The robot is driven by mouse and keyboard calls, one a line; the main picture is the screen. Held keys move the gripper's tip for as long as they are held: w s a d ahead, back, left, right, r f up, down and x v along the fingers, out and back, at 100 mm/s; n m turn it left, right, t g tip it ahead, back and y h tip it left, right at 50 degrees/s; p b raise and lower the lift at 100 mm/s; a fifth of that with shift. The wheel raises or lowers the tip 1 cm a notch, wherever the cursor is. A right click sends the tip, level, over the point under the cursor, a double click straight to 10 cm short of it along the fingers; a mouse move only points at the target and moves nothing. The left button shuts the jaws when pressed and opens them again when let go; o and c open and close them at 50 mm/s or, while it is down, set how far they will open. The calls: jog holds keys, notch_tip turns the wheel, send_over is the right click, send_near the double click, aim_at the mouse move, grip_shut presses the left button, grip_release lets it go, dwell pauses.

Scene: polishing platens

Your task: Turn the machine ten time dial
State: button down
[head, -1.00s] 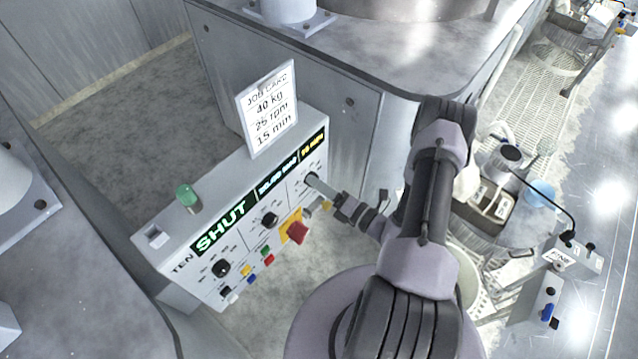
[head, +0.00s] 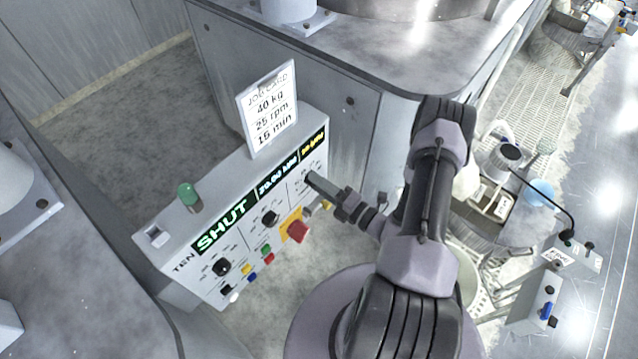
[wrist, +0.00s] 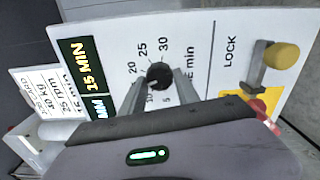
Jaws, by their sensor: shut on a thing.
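The time dial (wrist: 158,74) is a small black knob on the light panel of machine TEN (head: 180,266). Around it in the wrist view are the numbers 5, 10, 20, 25 and 30, with "min" beside them. The yellow time display (wrist: 93,64) reads 15 MIN. My gripper (head: 313,183) is shut on the dial, one finger on each side of it. The dial's pointer mark cannot be made out.
Two other black dials (head: 221,267) (head: 270,219) sit to the left. A red stop button (head: 298,231) on a yellow plate and small coloured buttons lie below. A yellow knob (wrist: 283,56) marked LOCK is near the time dial. A green display reads SHUT.

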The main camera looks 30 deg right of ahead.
jog(key=c, duration=0.9)
grip_release()
jog(key=p+v, duration=0.3)
jog(key=v, duration=1.4)
jog(key=shift+s, duration=0.2)
